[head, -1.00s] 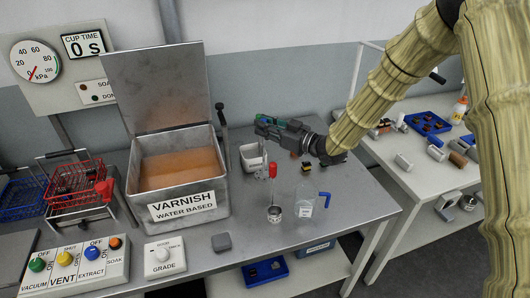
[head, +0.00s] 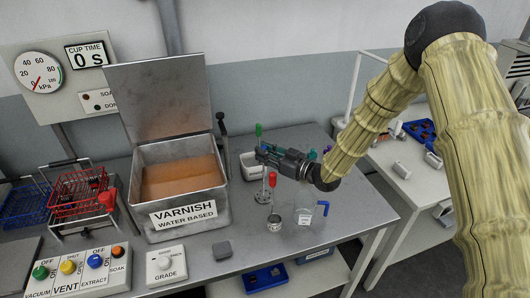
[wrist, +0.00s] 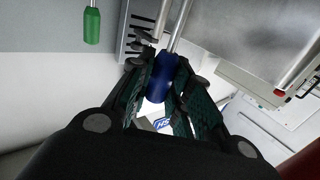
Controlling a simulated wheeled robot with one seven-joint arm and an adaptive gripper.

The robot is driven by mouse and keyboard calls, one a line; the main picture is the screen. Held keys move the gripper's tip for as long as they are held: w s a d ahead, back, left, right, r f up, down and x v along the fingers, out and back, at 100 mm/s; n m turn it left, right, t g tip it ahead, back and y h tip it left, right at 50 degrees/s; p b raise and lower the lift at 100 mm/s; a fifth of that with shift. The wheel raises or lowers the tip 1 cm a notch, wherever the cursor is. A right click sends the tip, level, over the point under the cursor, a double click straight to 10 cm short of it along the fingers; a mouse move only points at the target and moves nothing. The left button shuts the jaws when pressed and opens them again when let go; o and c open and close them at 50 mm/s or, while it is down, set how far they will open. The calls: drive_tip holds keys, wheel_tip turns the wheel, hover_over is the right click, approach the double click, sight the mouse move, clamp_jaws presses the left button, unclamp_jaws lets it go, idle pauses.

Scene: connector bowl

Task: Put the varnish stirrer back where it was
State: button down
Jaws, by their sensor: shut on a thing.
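My gripper (head: 264,155) is shut on a blue-handled tool and holds it above the steel table (head: 345,185). Its blue handle (wrist: 162,78) sits between the fingers in the wrist view, with a metal shaft running toward the top edge. In the head view the gripper hides the handle, and a thin shaft (head: 264,182) hangs below it with a pale end near the table. I cannot tell whether the end touches anything. A red-handled tool (head: 272,179) stands just right of the shaft, above a small can (head: 274,222). A green-handled tool (head: 258,130) stands behind the gripper; a green handle also shows in the wrist view (wrist: 92,26).
The open varnish tank (head: 226,205) stands left of the gripper. A white tub (head: 246,166) is behind it. A grey block (head: 222,250) lies in front.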

drive_tip(key=shift+f, duration=0.2)
drive_tip(key=c, duration=1.3)
unclamp_jaws()
drive_tip(key=shift+r, duration=0.1)
drive_tip(key=shift+r, duration=0.15)
drive_tip(key=shift+s+d, duration=0.1)
drive_tip(key=shift+d, duration=0.1)
drive_tip(key=b+v, duration=0.4)
drive_tip(key=v, duration=0.7)
drive_tip(key=shift+s+d, duration=0.15)
drive_tip(key=shift+d, duration=0.1)
